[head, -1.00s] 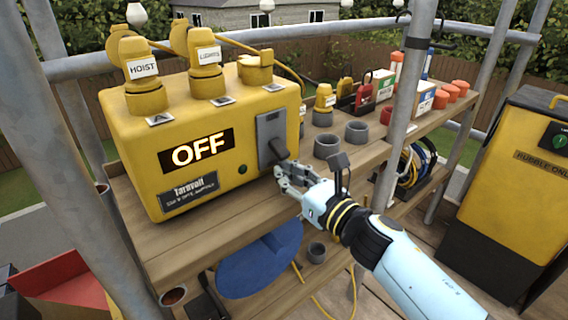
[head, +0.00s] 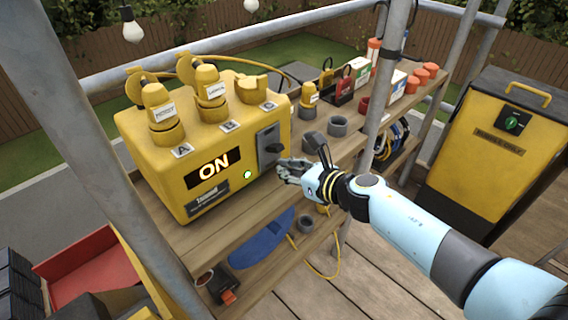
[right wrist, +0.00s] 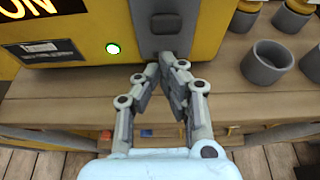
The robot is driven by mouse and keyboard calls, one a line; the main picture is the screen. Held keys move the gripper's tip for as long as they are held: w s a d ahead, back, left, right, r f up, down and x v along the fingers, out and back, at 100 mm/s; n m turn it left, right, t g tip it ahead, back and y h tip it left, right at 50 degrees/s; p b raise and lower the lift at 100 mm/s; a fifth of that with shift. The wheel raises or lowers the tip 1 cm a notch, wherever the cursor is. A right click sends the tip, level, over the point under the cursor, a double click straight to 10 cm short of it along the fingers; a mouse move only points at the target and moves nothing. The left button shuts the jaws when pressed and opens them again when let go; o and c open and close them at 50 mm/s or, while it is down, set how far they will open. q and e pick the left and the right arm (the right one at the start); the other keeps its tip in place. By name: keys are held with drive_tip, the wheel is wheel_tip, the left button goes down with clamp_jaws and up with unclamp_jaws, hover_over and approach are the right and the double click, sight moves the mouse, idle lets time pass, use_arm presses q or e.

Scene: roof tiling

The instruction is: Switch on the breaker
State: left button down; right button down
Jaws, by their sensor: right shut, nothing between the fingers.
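The yellow breaker box (head: 160,195) stands on the upper wooden shelf in the head view. Its display (head: 213,171) reads ON, and the small lamp (head: 247,174) beside it glows green. The lamp also glows in the right wrist view (right wrist: 113,49). The dark breaker lever (head: 274,148) sits on a grey plate at the box's right end; it also shows in the right wrist view (right wrist: 166,22). My right gripper (head: 280,172) is shut and empty, just in front of and below the lever. In the right wrist view its fingertips (right wrist: 165,62) meet below the lever. My left gripper is not in view.
Plugs marked HOIST (head: 160,110) and LIGHTS (head: 210,88) sit in sockets on the box top. Grey cups (head: 337,127) and other items stand on the shelf to the right. A scaffold pole (head: 391,90) rises close behind my right forearm.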

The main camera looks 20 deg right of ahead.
drive_tip(key=shift+r, duration=0.2)
drive_tip(key=shift+r+p, duration=0.6)
drive_tip(key=shift+p, duration=0.2)
